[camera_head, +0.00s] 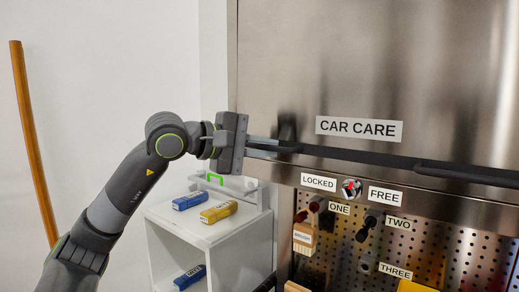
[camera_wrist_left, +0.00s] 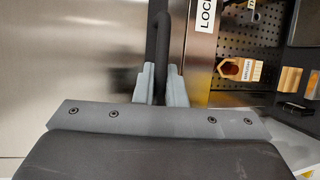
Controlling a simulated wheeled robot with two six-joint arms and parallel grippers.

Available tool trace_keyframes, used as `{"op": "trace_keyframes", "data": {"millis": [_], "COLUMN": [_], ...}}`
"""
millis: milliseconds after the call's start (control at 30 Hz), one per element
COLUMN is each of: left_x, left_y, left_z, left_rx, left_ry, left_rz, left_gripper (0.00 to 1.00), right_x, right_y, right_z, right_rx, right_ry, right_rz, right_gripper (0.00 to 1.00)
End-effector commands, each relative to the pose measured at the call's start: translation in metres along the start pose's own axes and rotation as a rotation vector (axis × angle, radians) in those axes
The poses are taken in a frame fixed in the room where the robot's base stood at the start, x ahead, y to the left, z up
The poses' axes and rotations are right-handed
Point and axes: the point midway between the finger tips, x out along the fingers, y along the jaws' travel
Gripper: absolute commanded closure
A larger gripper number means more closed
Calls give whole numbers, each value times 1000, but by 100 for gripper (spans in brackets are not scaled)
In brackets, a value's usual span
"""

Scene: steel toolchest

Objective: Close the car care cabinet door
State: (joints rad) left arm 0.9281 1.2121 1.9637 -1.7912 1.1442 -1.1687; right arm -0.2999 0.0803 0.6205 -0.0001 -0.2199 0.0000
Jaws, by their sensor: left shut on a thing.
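The car care door (camera_head: 375,65) is a large brushed-steel panel with a "CAR CARE" label (camera_head: 359,128). A black bar handle (camera_head: 350,156) runs along its lower part. My left gripper (camera_head: 276,148) is shut on the left end of this handle. In the left wrist view, the black handle (camera_wrist_left: 161,45) passes between the two grey fingers of my left gripper (camera_wrist_left: 161,82). Below the handle a steel strip carries "LOCKED" (camera_head: 319,182) and "FREE" (camera_head: 385,196) labels with a round knob (camera_head: 351,188) between them. My right gripper is not in view.
Below the strip is a pegboard (camera_head: 455,255) with "ONE", "TWO" and "THREE" labels, dark knobs and a wooden block (camera_head: 303,240). A white shelf unit (camera_head: 255,250) with blue and yellow items stands left of the cabinet. A wooden pole (camera_head: 35,150) leans at far left.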

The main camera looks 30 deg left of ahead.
Motion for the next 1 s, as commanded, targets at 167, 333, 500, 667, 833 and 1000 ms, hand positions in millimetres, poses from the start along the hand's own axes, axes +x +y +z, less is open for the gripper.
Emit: {"op": "trace_keyframes", "data": {"millis": [167, 333, 500, 667, 833, 1000], "left_x": [5, 5, 4, 2, -12, -32], "left_y": [2, 1, 1, 0, -2, -3], "left_z": [-2, -2, -2, -2, -4, -4], "left_rx": [5, 5, 5, 6, 9, 9], "left_ry": [0, 0, 0, 1, 5, 6], "left_rz": [17, 16, 16, 16, 16, 16], "left_gripper": [100, 80, 80, 80, 80, 80], "right_x": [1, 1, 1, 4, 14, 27], "right_y": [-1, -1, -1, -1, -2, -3], "right_z": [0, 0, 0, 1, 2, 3], "right_rx": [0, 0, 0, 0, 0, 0], "right_ry": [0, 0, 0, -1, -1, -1], "right_rz": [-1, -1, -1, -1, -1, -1], "right_gripper": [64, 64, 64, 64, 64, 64]}}
